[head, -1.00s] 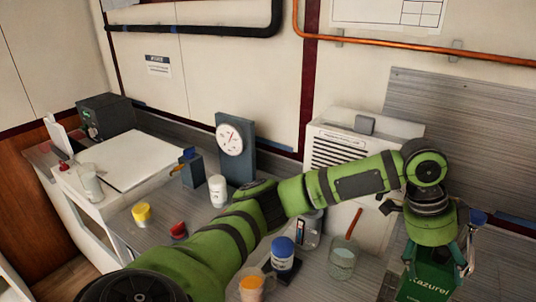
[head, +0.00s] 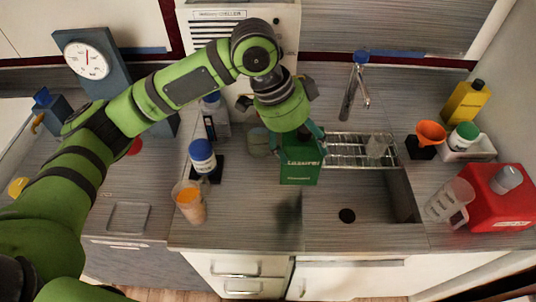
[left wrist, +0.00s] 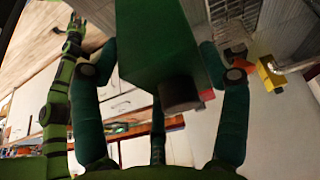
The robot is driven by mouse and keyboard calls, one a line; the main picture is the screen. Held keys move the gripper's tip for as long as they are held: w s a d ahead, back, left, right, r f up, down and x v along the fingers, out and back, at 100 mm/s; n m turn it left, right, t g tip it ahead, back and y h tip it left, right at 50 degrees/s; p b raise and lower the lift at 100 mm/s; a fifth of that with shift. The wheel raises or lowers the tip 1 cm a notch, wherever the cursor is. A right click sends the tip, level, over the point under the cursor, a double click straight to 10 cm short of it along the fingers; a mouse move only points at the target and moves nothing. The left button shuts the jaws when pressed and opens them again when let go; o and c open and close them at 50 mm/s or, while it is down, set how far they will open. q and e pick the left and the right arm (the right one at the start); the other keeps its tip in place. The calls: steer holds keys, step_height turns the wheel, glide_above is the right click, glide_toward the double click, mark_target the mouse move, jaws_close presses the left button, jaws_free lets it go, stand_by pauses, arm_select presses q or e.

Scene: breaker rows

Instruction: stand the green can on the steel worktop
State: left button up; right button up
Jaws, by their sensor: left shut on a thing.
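The green can (head: 299,166), box-shaped with white lettering, hangs in my left gripper (head: 299,137). The gripper is shut on it from above, a finger on each side. The can also fills the upper middle of the left wrist view (left wrist: 160,45), where a dark cap shows at its end. It appears held above the steel worktop (head: 245,222), by the sink's left edge, with a dark shadow below. In the left wrist view, what looks like my right gripper (left wrist: 75,35) shows small at upper left; its jaw state is unclear.
The sink (head: 375,205) and wire rack (head: 350,150) lie right of the can. A glass beaker (head: 260,143), blue-lidded jar (head: 202,157) and orange-filled beaker (head: 189,202) stand left. A red canister (head: 500,200) stands far right. The worktop's front-left is clear.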

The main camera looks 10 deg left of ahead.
arm_select(q)
steer(key=a+f+p, duration=0.2)
steer(key=a+f, duration=0.4)
steer(key=f, duration=0.1)
steer(key=shift+w+d+f, duration=0.1)
steer(key=shift+f, duration=0.1)
steer(key=o, duration=1.7)
steer(key=shift+f, duration=0.1)
steer(key=b+v, duration=0.2)
steer(key=v, duration=1)
